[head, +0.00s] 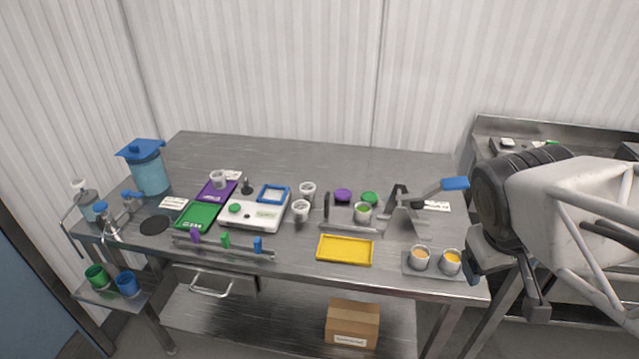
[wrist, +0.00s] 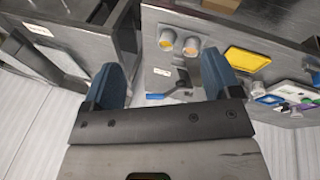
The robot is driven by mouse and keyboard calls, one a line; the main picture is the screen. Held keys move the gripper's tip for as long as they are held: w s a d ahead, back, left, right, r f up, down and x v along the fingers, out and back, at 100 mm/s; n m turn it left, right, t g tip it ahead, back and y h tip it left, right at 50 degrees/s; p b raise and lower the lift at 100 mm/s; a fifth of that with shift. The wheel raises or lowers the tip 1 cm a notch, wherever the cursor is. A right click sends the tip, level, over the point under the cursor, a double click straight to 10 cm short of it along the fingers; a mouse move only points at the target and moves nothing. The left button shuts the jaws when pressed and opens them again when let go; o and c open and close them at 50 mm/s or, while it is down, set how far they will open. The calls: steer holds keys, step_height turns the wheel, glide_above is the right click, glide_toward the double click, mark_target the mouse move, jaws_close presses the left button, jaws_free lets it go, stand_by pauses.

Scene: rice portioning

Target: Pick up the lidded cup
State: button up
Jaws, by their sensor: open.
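A clear cup (head: 362,212) with green at its top sits in the metal lever press (head: 395,222); I cannot tell whether the green is a fitted lid. Two cups with orange contents (head: 420,258) (head: 451,262) stand on a small grey tray (head: 433,273) at the front right corner; they also show between my fingers' directions in the wrist view (wrist: 166,40). My gripper (head: 506,284) is beyond the table's right edge, right of these cups, open and empty. Its two blue-grey fingers show spread apart in the wrist view (wrist: 160,72).
The press's blue handle (head: 455,183) sticks out to the right. A yellow tray (head: 344,250), a white scale (head: 262,215) and empty cups (head: 300,210) stand to the left.

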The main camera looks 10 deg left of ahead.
mark_target(301, 210)
steer(key=w+a+f+n+t+h, duration=0.1)
steer(key=w+a+f+n+t, duration=0.1)
steer(key=w+a+n, duration=0.35)
steer(key=w+a+f+n+t+h, duration=0.1)
steer(key=w+a+n+t, duration=0.2)
steer(key=w+n, duration=0.45)
steer(key=w+a+f+n+t+h, duration=0.15)
steer(key=w+a+n, duration=0.25)
steer(key=w, duration=0.5)
steer(key=w+a+f+n+t+y, duration=0.1)
steer(key=a+f+n+y, duration=0.2)
steer(key=a+f+n, duration=0.2)
steer(key=w+a+f+n+t+y, duration=0.1)
steer(key=a+f+n, duration=0.4)
steer(key=a, duration=0.7)
steer(key=w+a+f+n+t+y, duration=0.2)
steer(key=a+f+n+y, duration=0.3)
steer(key=a+n, duration=0.3)
steer(key=shift+w+a+f, duration=0.25)
steer(key=shift+a+f, duration=0.1)
steer(key=shift+w, duration=0.1)
steer(key=shift+x, duration=1.2)
